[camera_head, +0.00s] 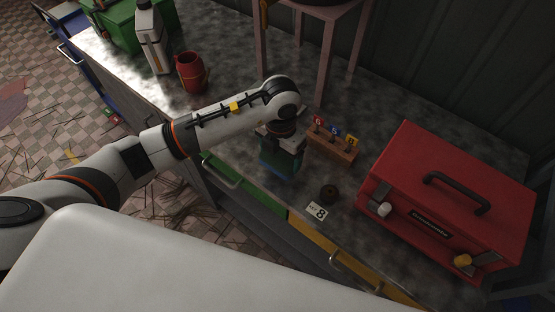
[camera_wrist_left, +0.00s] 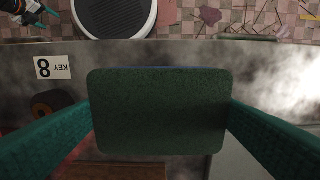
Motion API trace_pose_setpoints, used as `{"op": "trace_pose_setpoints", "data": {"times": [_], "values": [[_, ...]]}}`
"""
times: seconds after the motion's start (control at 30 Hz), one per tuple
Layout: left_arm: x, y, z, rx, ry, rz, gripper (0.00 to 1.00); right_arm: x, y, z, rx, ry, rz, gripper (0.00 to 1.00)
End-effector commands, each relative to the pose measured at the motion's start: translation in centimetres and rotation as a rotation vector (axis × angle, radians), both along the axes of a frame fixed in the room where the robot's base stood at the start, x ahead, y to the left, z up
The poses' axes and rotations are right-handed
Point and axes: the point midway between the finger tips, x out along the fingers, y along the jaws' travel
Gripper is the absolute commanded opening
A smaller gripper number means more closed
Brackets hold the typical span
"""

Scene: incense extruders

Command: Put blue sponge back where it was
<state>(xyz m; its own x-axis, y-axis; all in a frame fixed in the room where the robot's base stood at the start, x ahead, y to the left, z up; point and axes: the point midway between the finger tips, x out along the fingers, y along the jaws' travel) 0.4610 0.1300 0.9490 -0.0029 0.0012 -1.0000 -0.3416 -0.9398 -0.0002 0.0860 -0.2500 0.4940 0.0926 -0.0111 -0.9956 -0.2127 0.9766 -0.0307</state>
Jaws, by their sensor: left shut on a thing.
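My left gripper (camera_head: 282,165) reaches over the near edge of the workbench and is shut on the sponge. In the left wrist view the sponge's dark green face (camera_wrist_left: 158,112) fills the middle, between the two teal fingers of the left gripper (camera_wrist_left: 160,125). A bluish part of the sponge (camera_head: 278,178) shows below the gripper in the head view, close above or at the bench top; I cannot tell if it touches. My right gripper (camera_wrist_left: 32,12) shows small at the top left of the wrist view; its opening is unclear.
A wooden block with numbered tags (camera_head: 332,146) stands just right of the gripper. A dark ring (camera_head: 328,194) and a "KEY 8" card (camera_head: 316,212) lie nearby. A red toolbox (camera_head: 450,195) stands at right, a red mug (camera_head: 191,73) at upper left. Bench behind is partly clear.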

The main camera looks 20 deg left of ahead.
Motion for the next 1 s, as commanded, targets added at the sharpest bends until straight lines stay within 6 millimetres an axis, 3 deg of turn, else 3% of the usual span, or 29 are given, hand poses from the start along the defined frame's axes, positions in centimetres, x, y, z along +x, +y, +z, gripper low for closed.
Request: {"op": "trace_pose_setpoints", "data": {"times": [0.17, 0.33, 0.7, 0.73, 0.8, 1.0], "values": [[-0.1, 0.0, -1.5, 0.001, 0.003, 0.000, 0.67, 0.0, 0.2, 0.5, 0.002, -0.001, -0.001, 0.68], [-0.1, 0.1, -3.8, 0.001, 0.003, 0.000, 0.67, -0.1, 1.7, 1.0, 0.021, 0.000, -0.003, 0.68], [0.0, 0.1, -4.6, 0.001, -0.001, -0.001, 0.67, -0.2, 1.9, 0.5, 0.024, 0.002, 0.001, 0.68], [0.0, 0.1, -4.5, 0.001, -0.001, -0.001, 0.88, -0.2, 1.8, 0.6, 0.023, 0.003, 0.001, 0.68], [0.0, 0.1, -4.4, 0.001, -0.001, -0.001, 1.00, -0.2, 1.7, 0.6, 0.021, 0.003, 0.002, 0.68], [0.0, 0.1, -4.4, 0.001, -0.001, -0.001, 1.00, -0.2, 1.3, 0.7, 0.017, 0.003, 0.003, 0.68]]}}
